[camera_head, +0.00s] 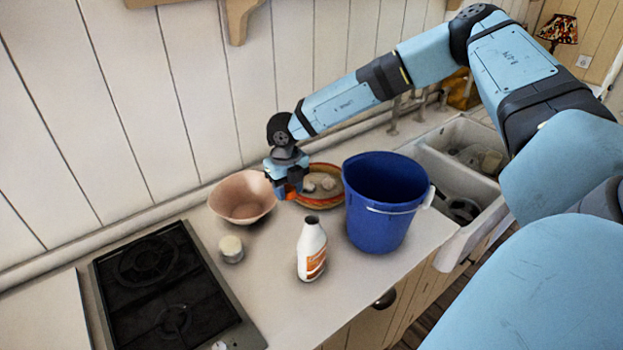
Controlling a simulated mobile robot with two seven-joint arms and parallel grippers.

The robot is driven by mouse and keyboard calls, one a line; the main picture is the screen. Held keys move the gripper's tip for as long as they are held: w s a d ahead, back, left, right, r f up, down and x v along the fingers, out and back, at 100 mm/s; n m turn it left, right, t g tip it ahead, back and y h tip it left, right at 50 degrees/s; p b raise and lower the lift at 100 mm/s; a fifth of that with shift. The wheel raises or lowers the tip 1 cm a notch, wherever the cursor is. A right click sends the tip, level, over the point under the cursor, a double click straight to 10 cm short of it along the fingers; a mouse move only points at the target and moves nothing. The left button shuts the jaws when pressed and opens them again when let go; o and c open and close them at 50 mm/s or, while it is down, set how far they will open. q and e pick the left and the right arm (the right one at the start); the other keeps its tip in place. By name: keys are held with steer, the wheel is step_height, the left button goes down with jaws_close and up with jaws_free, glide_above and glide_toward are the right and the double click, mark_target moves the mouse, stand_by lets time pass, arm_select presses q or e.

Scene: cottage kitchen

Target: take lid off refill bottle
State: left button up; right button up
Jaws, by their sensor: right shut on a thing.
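The refill bottle (311,252), white with an orange label, stands upright on the counter in front of the blue bucket. Its top looks dark and bare, with no lid on it. My right gripper (289,192) is above the counter, behind and a little left of the bottle and apart from it. It is shut on a small orange-red thing that looks like the lid (291,194), mostly hidden by the fingers. My left gripper is out of view.
A pinkish bowl (243,197) is left of the gripper, a patterned dish (331,198) behind it. The blue bucket (377,225) stands right, near the sink (450,178). A small pale jar (231,249) and black stove (165,285) are left. The front counter (280,310) is clear.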

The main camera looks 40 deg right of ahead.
steer(key=shift+w+d+m, duration=0.3)
steer(key=shift+d+m, duration=0.25)
steer(key=shift+m, duration=0.25)
steer(key=shift+f, duration=0.35)
steer(key=p, duration=0.2)
glide_above(294, 244)
step_height(294, 244, down, 15)
steer(key=shift+w+r, duration=0.1)
step_height(294, 244, down, 4)
steer(key=shift+r+p, duration=0.25)
steer(key=shift+p, duration=0.05)
steer(key=shift+f, duration=0.4)
steer(key=shift+f, duration=0.1)
